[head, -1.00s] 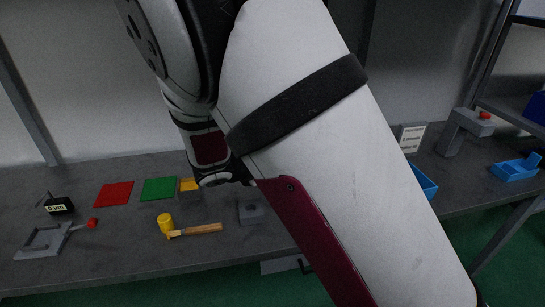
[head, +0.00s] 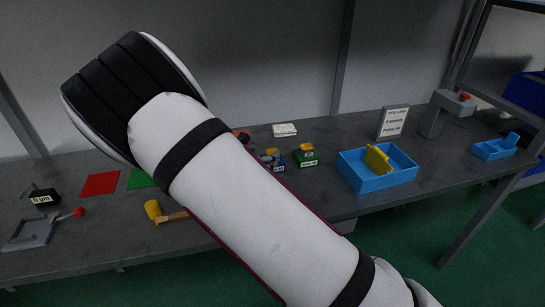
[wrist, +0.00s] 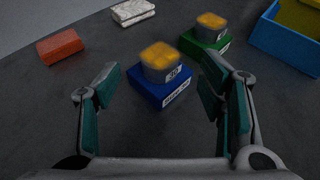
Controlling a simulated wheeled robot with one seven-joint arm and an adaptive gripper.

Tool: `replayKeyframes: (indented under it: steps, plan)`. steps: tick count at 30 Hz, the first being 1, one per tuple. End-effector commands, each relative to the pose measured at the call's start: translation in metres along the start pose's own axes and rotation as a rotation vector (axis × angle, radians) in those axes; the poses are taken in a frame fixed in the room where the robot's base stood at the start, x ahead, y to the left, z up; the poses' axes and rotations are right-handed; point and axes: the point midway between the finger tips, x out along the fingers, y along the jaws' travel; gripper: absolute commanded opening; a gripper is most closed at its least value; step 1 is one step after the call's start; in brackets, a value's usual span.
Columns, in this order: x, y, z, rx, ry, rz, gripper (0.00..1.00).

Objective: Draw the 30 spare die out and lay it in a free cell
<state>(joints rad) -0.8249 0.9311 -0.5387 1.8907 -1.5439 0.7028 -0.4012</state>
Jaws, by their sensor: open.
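The spare die marked 30 (wrist: 160,62), a grey block with a yellow top, sits in a blue holder (wrist: 150,90) with a white label. My gripper (wrist: 158,75) is open in the wrist view, its two fingers either side of the die and apart from it. In the head view the blue holder (head: 278,167) is partly hidden behind my arm. A blue bin (head: 355,181) with a yellow piece (head: 378,160) across its inside stands to the right; only its corner shows in the wrist view (wrist: 283,40). I cannot tell its cells apart.
A green holder (wrist: 205,42) with another yellow-topped die (wrist: 210,22) stands close behind and right of the blue one. An orange-red block (wrist: 60,46) and a white block (wrist: 133,11) lie beyond. A sign (head: 393,122) stands behind the bin.

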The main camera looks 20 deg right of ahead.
Motion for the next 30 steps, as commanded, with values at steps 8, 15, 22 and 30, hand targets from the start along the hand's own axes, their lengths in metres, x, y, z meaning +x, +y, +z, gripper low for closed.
replayKeyframes:
  steps: [8,15,22,30]
  plan:
    - [0.034,-0.001,-0.005,-0.002,-0.001,-0.004,0.64]
    - [0.053,0.000,-0.005,0.000,0.001,-0.002,0.64]
    - [0.053,0.000,-0.005,0.000,0.001,-0.001,0.57]
    - [0.052,0.000,-0.005,0.000,0.001,-0.001,0.00]
